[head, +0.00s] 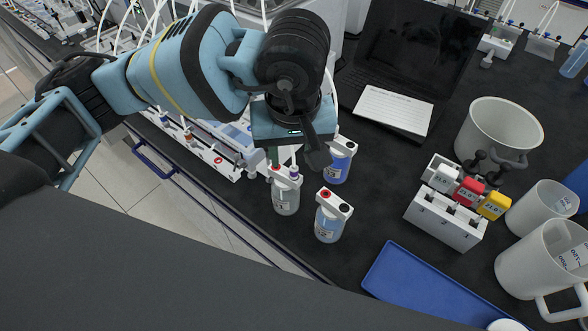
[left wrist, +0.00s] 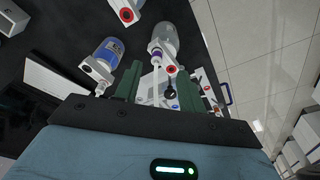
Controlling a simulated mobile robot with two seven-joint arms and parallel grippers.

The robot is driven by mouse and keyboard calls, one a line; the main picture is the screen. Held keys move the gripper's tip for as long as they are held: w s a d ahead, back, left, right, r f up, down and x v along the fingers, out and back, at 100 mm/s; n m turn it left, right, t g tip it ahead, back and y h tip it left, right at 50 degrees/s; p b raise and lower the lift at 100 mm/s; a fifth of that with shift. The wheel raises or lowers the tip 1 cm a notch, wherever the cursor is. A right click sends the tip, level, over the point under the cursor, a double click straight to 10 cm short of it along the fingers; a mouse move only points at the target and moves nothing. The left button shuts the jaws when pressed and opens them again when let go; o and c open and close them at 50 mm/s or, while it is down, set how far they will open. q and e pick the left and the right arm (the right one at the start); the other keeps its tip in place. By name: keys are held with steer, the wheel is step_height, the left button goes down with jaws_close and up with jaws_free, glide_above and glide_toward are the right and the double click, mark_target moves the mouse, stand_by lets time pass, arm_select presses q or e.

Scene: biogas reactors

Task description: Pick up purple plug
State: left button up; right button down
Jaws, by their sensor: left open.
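The purple plug (head: 294,171) is small and sits in the cap of a grey-labelled bottle (head: 286,197), beside that cap's red-ringed port. In the left wrist view the purple plug (left wrist: 157,55) shows just beyond my fingers, with a thin white stem reaching back toward them. My left gripper (head: 293,158) points down above this bottle. Its green fingers stand apart on either side of the plug's line, and it holds nothing. The left wrist view also shows the open left gripper (left wrist: 158,80). Contact with the plug cannot be made out. My right gripper is in neither view.
A blue-labelled bottle (head: 340,160) and another bottle (head: 331,216) stand close by. A white rack (head: 445,218) holds white, red and yellow blocks. A blue tray (head: 425,290), white jugs (head: 498,133) and a laptop (head: 410,55) are to the right. Reactor equipment (head: 205,145) stands left.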

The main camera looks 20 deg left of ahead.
mark_target(294, 168)
arm_select(q)
steer(key=shift+w+f+p, duration=0.15)
steer(key=shift+w+f, duration=0.1)
steer(key=shift+f, duration=1)
steer(key=shift+w+f+p, duration=0.15)
steer(key=shift+w+f, duration=0.1)
steer(key=shift+f, duration=1)
steer(key=shift+c, duration=0.4)
jaws_close()
